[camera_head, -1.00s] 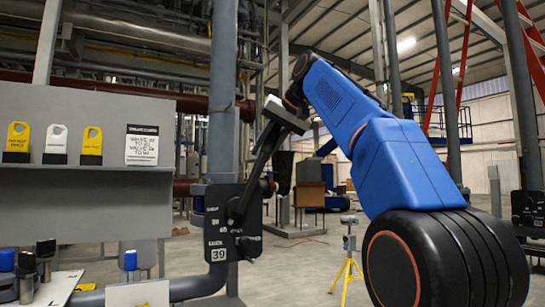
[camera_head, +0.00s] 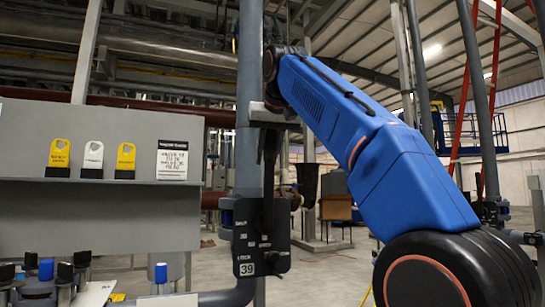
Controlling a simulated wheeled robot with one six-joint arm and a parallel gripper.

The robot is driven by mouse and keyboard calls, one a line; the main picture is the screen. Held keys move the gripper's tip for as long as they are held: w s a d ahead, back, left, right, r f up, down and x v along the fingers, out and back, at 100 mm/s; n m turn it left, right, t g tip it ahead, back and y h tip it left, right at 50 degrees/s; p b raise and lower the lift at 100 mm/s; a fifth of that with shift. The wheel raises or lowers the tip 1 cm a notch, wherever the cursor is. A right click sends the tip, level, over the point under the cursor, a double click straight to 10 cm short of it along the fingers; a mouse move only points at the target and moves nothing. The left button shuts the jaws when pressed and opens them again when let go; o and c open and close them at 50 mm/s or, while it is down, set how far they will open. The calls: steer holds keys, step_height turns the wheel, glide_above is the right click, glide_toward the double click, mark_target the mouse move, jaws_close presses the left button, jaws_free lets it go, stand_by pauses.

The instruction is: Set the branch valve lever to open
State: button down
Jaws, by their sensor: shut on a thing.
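The black valve plate (camera_head: 246,240), marked with small white labels and the number 39, stands upright against the grey vertical pipe. The dark branch valve lever (camera_head: 267,207) sits at this plate and points nearly straight up. My gripper (camera_head: 270,165) reaches down from above, its dark fingers nearly vertical and shut on the lever. The fingers and lever are both dark, so the exact grip point is hard to make out. The label wording is too small to read.
A grey panel (camera_head: 60,215) on the left has a shelf with yellow and white tags (camera_head: 125,157) and a printed sign (camera_head: 172,160). Blue-capped and black fittings (camera_head: 46,270) stand below. A grey pipe (camera_head: 250,70) rises behind the plate. Open floor lies to the right.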

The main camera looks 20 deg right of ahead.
steer(key=shift+a+f, duration=0.2)
steer(key=shift+a, duration=0.05)
stand_by(0.3)
steer(key=c, duration=1.5)
jaws_free()
steer(key=shift+a, duration=0.15)
steer(key=shift+o, duration=0.2)
steer(key=shift+r, duration=0.1)
